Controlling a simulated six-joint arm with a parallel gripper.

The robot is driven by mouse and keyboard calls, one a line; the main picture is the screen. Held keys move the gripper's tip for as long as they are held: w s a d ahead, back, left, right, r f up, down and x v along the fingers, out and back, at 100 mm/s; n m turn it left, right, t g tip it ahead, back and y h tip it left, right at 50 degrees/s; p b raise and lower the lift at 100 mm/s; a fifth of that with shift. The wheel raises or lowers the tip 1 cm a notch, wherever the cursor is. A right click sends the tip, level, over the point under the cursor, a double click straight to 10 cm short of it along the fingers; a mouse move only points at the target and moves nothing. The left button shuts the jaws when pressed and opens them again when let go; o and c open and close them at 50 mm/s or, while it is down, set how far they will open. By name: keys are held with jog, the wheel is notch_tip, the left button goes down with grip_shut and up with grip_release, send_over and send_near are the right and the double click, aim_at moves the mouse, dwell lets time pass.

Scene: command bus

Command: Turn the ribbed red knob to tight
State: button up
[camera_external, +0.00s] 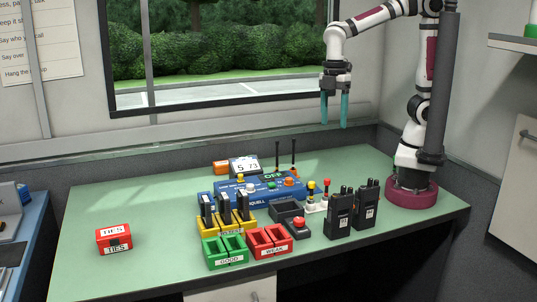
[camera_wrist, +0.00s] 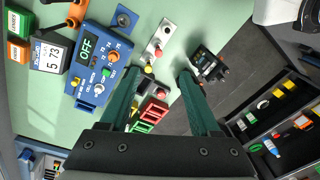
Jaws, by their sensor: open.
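My gripper (camera_external: 334,125) is open and empty, high above the back right of the green table, with its two teal fingers pointing down. In the wrist view its fingers (camera_wrist: 160,74) are spread apart. Several red or orange knobs show, and I cannot tell which one is ribbed. An orange-red round knob (camera_external: 289,182) sits on the blue panel box (camera_external: 262,192); it also shows in the wrist view (camera_wrist: 113,57). A red-topped knob (camera_external: 326,182) stands beside a yellow one on a pale strip (camera_wrist: 164,34). No "tight" mark is readable.
Two black radios (camera_external: 340,216) stand at the front right. A black box with a red button (camera_external: 298,222), red trays (camera_external: 269,241) and green trays (camera_external: 226,250) are at the front. A red TIES box (camera_external: 114,237) is at left. Thin antennas rise behind the blue box.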

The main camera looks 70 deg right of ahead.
jog(key=w+a+f+n, duration=0.1)
jog(key=w+a+n, duration=0.1)
jog(key=a+n, duration=0.45)
jog(key=w+a+f+n, duration=0.1)
jog(key=a+f+n, duration=0.1)
jog(key=a+n, duration=0.45)
jog(key=n, duration=0.8)
send_over(299, 219)
notch_tip(299, 219, down, 2)
jog(key=f, duration=0.1)
jog(key=shift+t+h, duration=0.3)
jog(key=shift+h, duration=0.1)
notch_tip(299, 219, down, 14)
jog(key=shift+r, duration=0.15)
jog(key=shift+f, duration=0.7)
grip_shut()
